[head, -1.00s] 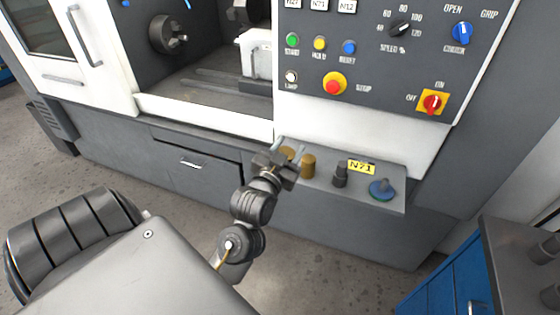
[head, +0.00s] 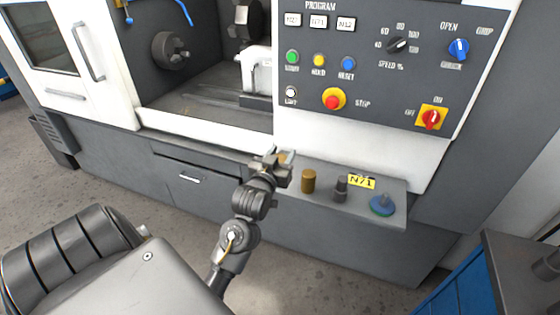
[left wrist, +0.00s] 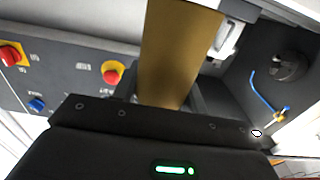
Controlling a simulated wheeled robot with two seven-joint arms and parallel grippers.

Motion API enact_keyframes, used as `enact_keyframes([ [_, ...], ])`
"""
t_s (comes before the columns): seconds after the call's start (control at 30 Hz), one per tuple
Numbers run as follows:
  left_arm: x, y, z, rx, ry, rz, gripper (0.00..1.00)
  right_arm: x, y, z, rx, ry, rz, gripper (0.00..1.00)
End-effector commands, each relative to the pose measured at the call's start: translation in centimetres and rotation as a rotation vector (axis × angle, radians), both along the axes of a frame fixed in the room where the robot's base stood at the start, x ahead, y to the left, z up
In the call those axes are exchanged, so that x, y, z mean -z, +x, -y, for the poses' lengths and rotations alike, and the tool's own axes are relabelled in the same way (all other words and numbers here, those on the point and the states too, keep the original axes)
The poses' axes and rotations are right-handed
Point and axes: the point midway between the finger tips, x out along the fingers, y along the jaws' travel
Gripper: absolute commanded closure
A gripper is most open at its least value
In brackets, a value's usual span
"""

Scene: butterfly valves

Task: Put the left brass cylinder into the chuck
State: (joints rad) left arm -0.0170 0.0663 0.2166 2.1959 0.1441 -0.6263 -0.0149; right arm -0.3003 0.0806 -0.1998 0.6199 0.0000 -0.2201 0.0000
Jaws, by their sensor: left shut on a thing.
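My left gripper (head: 278,160) is shut on a brass cylinder, just above the left end of the grey ledge. In the left wrist view the held brass cylinder (left wrist: 178,55) stands large between the fingers. In the head view the gripper mostly hides it. A second brass cylinder (head: 308,181) stands upright on the ledge, to the right of the gripper. The chuck (head: 170,49) is a dark round part on the back left wall inside the machine; it also shows in the left wrist view (left wrist: 291,67). My right gripper is not in view.
The ledge (head: 327,209) also holds a dark cylinder (head: 341,189), a yellow N71 label (head: 361,182) and a blue-green disc with a knob (head: 382,205). The control panel (head: 375,75) stands above the ledge. The machine opening (head: 205,104) is clear in front of the chuck.

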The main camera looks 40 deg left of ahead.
Motion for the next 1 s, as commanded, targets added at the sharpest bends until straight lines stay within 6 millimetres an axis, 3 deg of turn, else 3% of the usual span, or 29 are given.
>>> enact_keyframes([
  [0.2,1.7,3.8,-3.0,0.000,0.005,0.005,1.00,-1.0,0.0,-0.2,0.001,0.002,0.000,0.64],
  [0.4,4.8,5.7,-4.4,-0.001,0.003,0.006,1.00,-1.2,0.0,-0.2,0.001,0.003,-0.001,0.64],
  [0.83,6.5,6.8,-5.2,0.000,0.004,0.008,1.00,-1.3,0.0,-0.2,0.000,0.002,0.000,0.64],
  [1.0,8.3,7.4,-5.7,0.000,0.002,0.003,1.00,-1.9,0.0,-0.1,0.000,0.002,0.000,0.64],
])
